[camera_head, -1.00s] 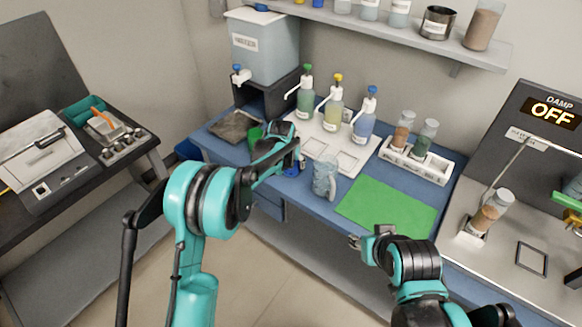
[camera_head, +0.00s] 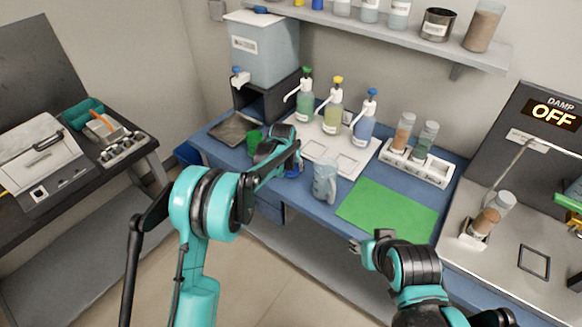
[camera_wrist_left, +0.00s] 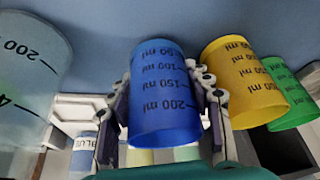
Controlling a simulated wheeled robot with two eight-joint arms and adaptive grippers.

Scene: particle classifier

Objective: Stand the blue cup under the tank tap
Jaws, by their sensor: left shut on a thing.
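The blue cup (camera_wrist_left: 165,95), marked in ml, sits between the fingers of my left gripper (camera_wrist_left: 163,112) in the left wrist view. The gripper is shut on it. In the head view the left gripper (camera_head: 283,160) is over the blue bench and hides most of the cup; a bit of blue (camera_head: 293,173) shows below it. I cannot tell whether the cup touches the bench. The tank (camera_head: 264,48) stands on a black stand at the back left. Its white tap with a blue top (camera_head: 239,77) overhangs a dark tray (camera_head: 232,130). My right gripper (camera_head: 358,247) is in front of the bench.
A green cup (camera_head: 255,138) and a yellow cup (camera_wrist_left: 238,80) stand close by the blue cup. A clear jug (camera_head: 325,180) is to its right. Pump bottles (camera_head: 333,108) stand behind on a white tray. A green mat (camera_head: 388,208) lies clear at right.

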